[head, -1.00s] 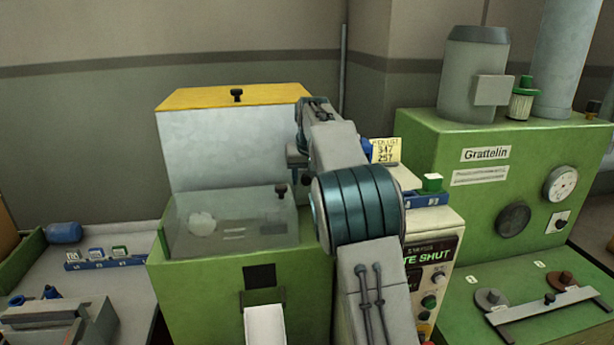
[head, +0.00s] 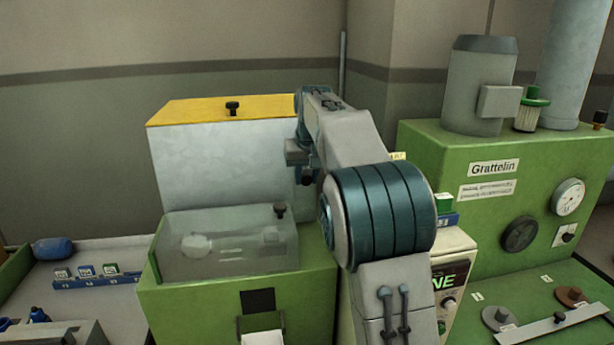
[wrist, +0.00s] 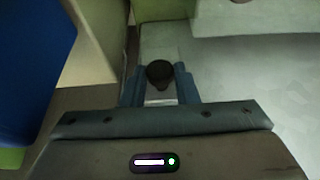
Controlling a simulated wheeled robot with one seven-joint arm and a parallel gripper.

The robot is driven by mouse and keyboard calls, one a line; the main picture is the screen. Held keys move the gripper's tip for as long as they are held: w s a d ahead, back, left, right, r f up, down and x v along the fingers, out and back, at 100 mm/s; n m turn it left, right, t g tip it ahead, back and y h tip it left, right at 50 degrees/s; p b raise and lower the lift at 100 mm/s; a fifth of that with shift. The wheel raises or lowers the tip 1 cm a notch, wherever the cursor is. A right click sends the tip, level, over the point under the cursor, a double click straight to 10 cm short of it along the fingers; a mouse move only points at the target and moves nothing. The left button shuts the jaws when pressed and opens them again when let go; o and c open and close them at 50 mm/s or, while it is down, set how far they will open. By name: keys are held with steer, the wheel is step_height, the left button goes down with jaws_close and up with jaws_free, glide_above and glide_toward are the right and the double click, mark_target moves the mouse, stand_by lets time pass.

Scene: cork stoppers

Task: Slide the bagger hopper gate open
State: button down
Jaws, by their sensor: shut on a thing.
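The bagger hopper (head: 215,155) is the pale grey box with a yellow top above the green bagger body (head: 205,310). My gripper (head: 302,165) is at the hopper's right side, partly hidden by my own arm. In the wrist view my gripper (wrist: 160,82) has its two blue-grey fingers on either side of a dark round knob (wrist: 160,70), shut on it. The gate plate itself cannot be made out clearly. The bagger's display (head: 443,283) is partly covered by my arm; only green letters "NE" show.
A clear cover (head: 235,250) with a black knob (head: 280,210) sits in front of the hopper. The green Grattelin machine (head: 430,160) stands to the right. A bench with a blue labelled rack (head: 95,282) is at the left.

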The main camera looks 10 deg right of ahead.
steer(key=shift+r, duration=0.4)
steer(key=c, duration=1.2)
jaws_free()
steer(key=shift+o, duration=0.2)
steer(key=shift+f, duration=0.1)
steer(key=v, duration=1.4)
steer(key=shift+s+f, duration=0.1)
